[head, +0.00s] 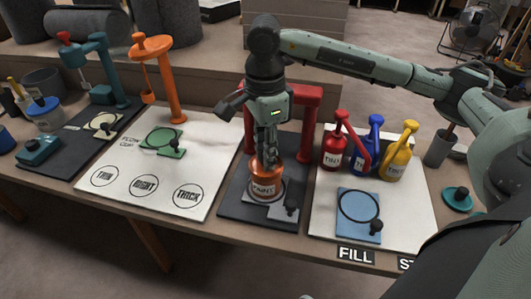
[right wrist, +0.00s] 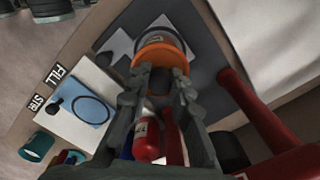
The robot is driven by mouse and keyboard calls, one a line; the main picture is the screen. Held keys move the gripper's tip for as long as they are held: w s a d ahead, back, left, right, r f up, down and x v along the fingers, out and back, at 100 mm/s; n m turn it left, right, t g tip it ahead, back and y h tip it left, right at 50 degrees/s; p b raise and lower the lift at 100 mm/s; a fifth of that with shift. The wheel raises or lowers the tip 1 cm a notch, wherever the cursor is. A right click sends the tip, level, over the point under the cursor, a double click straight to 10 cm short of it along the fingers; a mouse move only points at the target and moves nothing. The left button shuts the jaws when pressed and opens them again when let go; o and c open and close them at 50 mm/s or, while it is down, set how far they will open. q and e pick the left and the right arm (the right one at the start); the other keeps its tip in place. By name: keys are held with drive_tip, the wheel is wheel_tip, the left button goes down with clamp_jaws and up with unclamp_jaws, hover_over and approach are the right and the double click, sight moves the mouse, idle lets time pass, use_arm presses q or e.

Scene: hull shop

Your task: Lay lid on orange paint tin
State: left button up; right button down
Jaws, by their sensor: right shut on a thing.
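The orange paint tin (head: 263,189) stands upright on a dark board, under the red press frame, with a label on its front. An orange lid (head: 266,166) is right over its top; it also shows in the right wrist view (right wrist: 157,52). My right gripper (head: 267,152) points down from above and is shut on the lid, with its fingertips at the lid's upper side. In the right wrist view the fingers (right wrist: 160,76) hide part of the lid. I cannot tell whether the lid touches the tin's rim all round. My left gripper is out of view.
The red press frame (head: 306,105) stands close behind and right of the tin. Red (head: 334,150), blue (head: 364,157) and yellow (head: 397,160) bottles stand on the right board. The white board (head: 128,165) at left has free room.

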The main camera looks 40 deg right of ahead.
drive_tip(key=shift+f+b, duration=0.35)
drive_tip(key=shift+b, duration=0.35)
idle(1.1)
idle(0.4)
drive_tip(key=c, duration=0.8)
unclamp_jaws()
drive_tip(key=shift+r+p, duration=2.1)
drive_tip(key=shift+r, duration=1.45)
